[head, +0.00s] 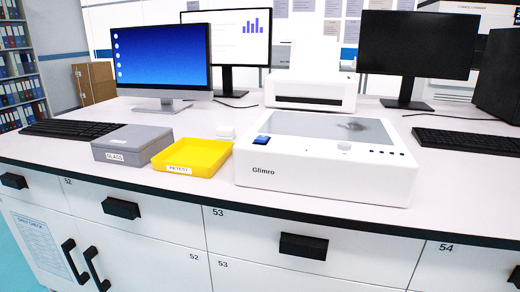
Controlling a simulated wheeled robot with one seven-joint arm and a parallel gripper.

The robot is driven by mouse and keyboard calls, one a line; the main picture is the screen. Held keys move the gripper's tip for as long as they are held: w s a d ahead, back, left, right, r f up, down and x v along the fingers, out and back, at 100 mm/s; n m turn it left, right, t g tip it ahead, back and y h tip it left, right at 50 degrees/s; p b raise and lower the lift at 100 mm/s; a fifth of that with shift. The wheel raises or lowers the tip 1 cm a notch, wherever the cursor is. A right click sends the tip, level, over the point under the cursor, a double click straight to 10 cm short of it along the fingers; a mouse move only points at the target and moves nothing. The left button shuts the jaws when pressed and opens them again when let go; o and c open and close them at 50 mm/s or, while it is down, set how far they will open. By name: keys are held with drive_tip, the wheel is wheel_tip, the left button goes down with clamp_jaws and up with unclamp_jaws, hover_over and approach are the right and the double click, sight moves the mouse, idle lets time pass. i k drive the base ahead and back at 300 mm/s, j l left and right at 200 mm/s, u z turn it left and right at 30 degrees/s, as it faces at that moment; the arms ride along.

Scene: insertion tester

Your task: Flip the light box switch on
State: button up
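The light box is most likely the white device marked "Glimro" (300,185), which stands near the front edge of the bench. Its top has a grey panel (310,127) with a dark blurred patch at the right. A blue rocker switch (262,140) sits at the top left of its front. A small knob and several dark dots are at the right of its front. Whether the switch is on or off I cannot tell. My gripper is not in view.
A yellow tray marked "RETEST" (168,160) and a grey box marked "GLASS" (115,153) stand left of the device. Monitors (160,55), keyboards (475,142) and a white printer-like machine (312,92) stand behind and beside it. Drawers with black handles (303,247) are below.

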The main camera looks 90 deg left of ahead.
sight(261, 139)
drive_tip(key=u, duration=2.7)
